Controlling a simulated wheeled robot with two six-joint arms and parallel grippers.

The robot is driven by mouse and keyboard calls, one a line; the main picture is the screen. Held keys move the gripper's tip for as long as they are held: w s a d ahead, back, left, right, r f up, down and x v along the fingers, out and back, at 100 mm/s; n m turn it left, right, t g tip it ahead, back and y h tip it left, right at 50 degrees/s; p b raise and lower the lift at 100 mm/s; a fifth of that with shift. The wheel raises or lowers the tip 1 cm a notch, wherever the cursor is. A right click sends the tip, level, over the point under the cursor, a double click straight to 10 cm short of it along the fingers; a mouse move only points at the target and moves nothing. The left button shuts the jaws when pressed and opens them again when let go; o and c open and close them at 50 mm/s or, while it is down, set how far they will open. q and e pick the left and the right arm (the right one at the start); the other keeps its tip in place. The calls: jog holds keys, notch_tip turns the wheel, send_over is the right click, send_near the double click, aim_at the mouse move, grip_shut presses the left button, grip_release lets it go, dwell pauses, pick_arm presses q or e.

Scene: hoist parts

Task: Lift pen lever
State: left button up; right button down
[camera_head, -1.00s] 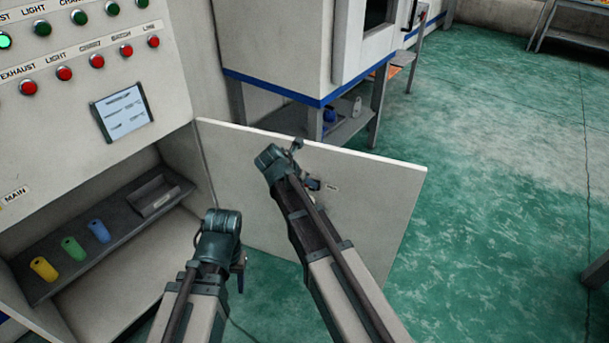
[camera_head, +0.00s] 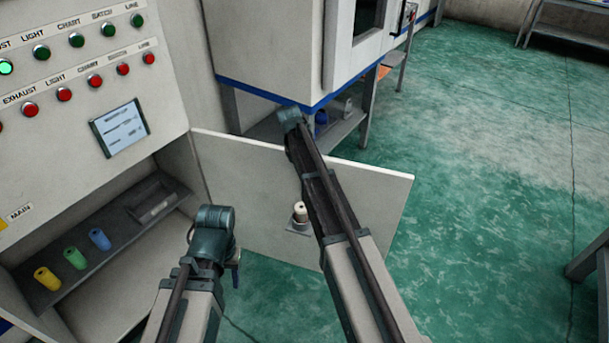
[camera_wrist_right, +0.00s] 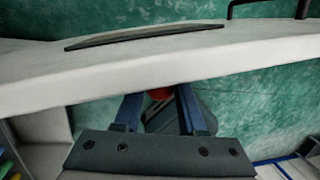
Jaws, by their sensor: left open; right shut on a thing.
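I cannot pick out a pen lever for certain in either view. In the right wrist view, my right gripper (camera_wrist_right: 160,108) has its two blue fingers around a small red part (camera_wrist_right: 160,93), with a dark grey shape behind it. A pale slab edge (camera_wrist_right: 120,84) crosses just beyond the fingers. In the head view, the right wrist is beyond the open white door's top edge, and its fingertips are hidden. My left gripper (camera_head: 236,272) hangs open and empty in front of the cabinet, its fingers small and partly hidden by its wrist.
The white door (camera_head: 375,195) stands open; a pale cylinder (camera_head: 300,212) sits on a small bracket beside my right arm. The button panel (camera_head: 75,65) has a screen (camera_head: 121,128).

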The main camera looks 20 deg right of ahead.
dwell(0.4)
jog(key=shift+c, duration=2.4)
grip_release()
jog(key=p+v, duration=1.3)
jog(key=shift+r+p, duration=0.3)
jog(key=shift+r, duration=0.05)
jog(key=shift+w, duration=0.1)
jog(key=s+a+m, duration=0.5)
jog(key=s+m, duration=0.2)
jog(key=s, duration=0.3)
jog(key=s+a+m, duration=0.5)
jog(key=s+m, duration=0.3)
jog(key=s, duration=0.2)
jog(key=s+a+m+y, duration=0.1)
jog(key=s+a+m, duration=0.4)
jog(key=s, duration=0.6)
jog(key=m, duration=0.2)
jog(key=shift+a+f+m+t, duration=0.15)
jog(key=shift+a+m+t, duration=0.05)
jog(key=shift+m+t, duration=0.1)
